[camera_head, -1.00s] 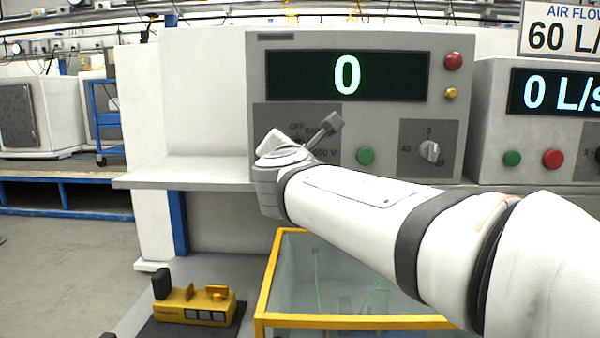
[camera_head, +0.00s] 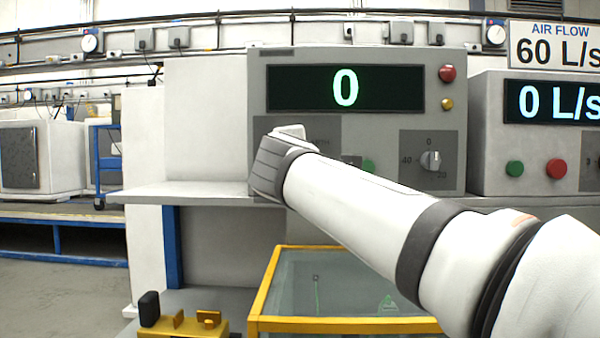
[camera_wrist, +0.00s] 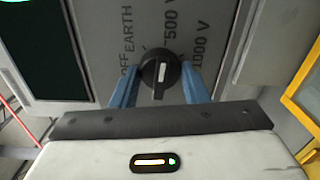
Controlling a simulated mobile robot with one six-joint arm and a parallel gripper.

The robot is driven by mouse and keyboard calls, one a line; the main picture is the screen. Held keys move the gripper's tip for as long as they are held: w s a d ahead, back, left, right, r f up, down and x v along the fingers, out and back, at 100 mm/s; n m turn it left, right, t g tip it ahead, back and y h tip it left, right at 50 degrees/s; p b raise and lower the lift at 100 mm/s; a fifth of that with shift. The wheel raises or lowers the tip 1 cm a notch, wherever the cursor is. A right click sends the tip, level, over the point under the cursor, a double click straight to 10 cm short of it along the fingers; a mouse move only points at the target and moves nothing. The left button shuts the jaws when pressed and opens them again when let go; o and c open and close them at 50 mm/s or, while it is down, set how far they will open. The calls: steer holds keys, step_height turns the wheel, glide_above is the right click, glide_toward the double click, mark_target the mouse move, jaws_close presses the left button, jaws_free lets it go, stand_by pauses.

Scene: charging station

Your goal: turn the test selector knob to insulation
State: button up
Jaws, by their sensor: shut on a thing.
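The test selector knob (camera_wrist: 160,72) is a round black knob with a white pointer mark, on the grey panel in the wrist view. Labels around it read OFF, EARTH, 500 V and 1000 V. The mark lies roughly upright in the picture, towards 500 V, but its exact setting is hard to tell. My gripper (camera_wrist: 160,90) has its two blue fingers on either side of the knob, shut on it. In the head view my wrist hides the knob and fingers. The tester (camera_head: 258,90) has a display (camera_head: 345,89) reading 0 in green.
A green button (camera_head: 369,166), a second knob (camera_head: 430,160), a red button (camera_head: 447,73) and a yellow one (camera_head: 447,104) are on the tester. An air flow unit (camera_head: 480,130) stands to its right. A yellow-framed glass case (camera_head: 262,300) and a yellow device (camera_head: 190,327) are below.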

steer(key=shift+m, duration=0.4)
steer(key=o, duration=1)
steer(key=s, duration=0.7)
steer(key=shift+s+a, duration=0.1)
steer(key=shift+s, duration=0.3)
